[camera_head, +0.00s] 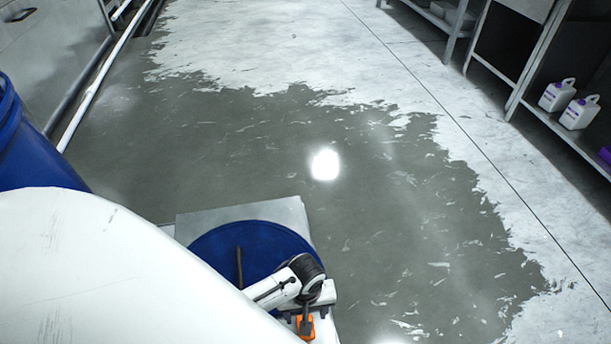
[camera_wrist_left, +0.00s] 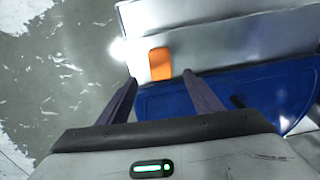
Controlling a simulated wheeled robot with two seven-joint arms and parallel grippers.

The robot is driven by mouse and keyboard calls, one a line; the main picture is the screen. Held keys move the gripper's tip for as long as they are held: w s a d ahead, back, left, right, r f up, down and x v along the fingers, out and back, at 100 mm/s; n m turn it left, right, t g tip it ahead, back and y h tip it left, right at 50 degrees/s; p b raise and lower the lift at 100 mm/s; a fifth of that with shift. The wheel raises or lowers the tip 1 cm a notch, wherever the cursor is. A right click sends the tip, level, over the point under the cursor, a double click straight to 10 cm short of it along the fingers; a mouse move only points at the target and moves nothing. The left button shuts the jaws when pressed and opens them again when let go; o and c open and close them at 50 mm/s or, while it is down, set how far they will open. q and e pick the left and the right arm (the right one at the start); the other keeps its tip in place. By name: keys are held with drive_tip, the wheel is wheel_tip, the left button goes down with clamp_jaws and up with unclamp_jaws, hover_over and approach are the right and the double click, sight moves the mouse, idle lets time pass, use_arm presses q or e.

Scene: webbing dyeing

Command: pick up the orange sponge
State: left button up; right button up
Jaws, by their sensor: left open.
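The orange sponge (camera_wrist_left: 160,64) lies on a pale grey surface (camera_wrist_left: 215,35) in the left wrist view, beside a blue round-edged object. My left gripper (camera_wrist_left: 159,77) is open, with its two dark fingers pointing toward the sponge, one on each side of its line. No contact with the sponge shows. In the head view the sponge (camera_head: 304,328) is a small orange patch at the bottom, partly hidden by my left gripper (camera_head: 306,316). My right gripper is in neither view.
A blue round object (camera_head: 235,243) sits beside the sponge. A blue barrel (camera_head: 25,150) stands at the left edge. White jugs (camera_head: 557,95) stand on a shelf at the right. The wet-looking floor (camera_head: 390,230) between is clear.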

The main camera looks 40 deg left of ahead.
use_arm(q)
wheel_tip(320, 180, down, 4)
drive_tip(key=shift+f+b, duration=0.2)
drive_tip(key=shift+b, duration=0.9)
wheel_tip(320, 180, down, 5)
drive_tip(key=b, duration=0.3)
drive_tip(key=shift+r, duration=0.1)
drive_tip(key=shift+f, duration=0.35)
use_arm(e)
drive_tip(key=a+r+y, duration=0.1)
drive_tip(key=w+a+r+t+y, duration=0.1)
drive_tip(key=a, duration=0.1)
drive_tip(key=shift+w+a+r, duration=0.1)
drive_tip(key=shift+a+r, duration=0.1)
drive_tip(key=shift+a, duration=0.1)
use_arm(q)
drive_tip(key=c, duration=1.1)
drive_tip(key=shift+c, duration=0.2)
drive_tip(key=shift+r, duration=0.1)
